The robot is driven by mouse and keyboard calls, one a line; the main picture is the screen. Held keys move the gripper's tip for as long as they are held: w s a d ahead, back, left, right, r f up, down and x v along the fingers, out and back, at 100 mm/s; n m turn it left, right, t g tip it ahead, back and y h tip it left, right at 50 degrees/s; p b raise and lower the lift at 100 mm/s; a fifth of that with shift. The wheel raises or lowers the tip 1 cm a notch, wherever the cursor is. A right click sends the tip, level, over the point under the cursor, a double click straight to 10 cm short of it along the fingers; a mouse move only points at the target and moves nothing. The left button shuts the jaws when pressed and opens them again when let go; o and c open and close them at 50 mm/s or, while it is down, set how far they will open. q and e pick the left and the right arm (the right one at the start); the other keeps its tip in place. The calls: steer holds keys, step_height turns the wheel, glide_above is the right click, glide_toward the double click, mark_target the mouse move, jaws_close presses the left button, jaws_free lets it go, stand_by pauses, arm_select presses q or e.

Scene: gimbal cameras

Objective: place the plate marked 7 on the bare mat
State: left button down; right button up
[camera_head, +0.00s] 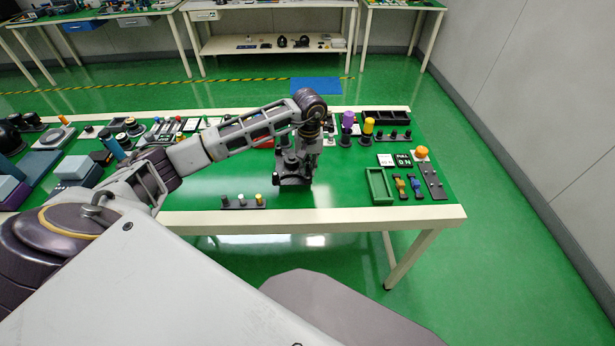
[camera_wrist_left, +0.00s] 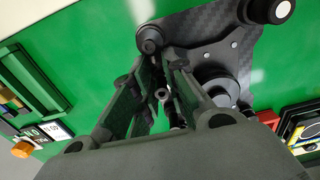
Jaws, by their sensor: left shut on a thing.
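My left gripper (camera_head: 293,172) is low over the middle of the green table top, near its front. It also shows in the left wrist view (camera_wrist_left: 162,60), its two fingers close together. It is shut on a dark carbon-patterned part (camera_wrist_left: 205,38) with round black knobs, which lies at the fingertips. The fingers hide where they grip it. Two small marked cards, a white one (camera_head: 386,160) and a dark one (camera_head: 404,160), lie right of the gripper; their marks are too small to read surely. I cannot make out a 7 or tell which mat is meant. My right gripper is not in view.
A green tray (camera_head: 370,187) stands at the right, near small clamps and an orange knob (camera_head: 421,153). Purple and yellow cylinders (camera_head: 368,126) stand behind. A small strip with pegs (camera_head: 243,206) lies at the front edge.

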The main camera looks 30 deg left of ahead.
arm_select(q)
steer(key=shift+f, duration=0.65)
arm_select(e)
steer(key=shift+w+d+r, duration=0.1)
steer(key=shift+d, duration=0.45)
arm_select(q)
steer(key=shift+f, duration=0.1)
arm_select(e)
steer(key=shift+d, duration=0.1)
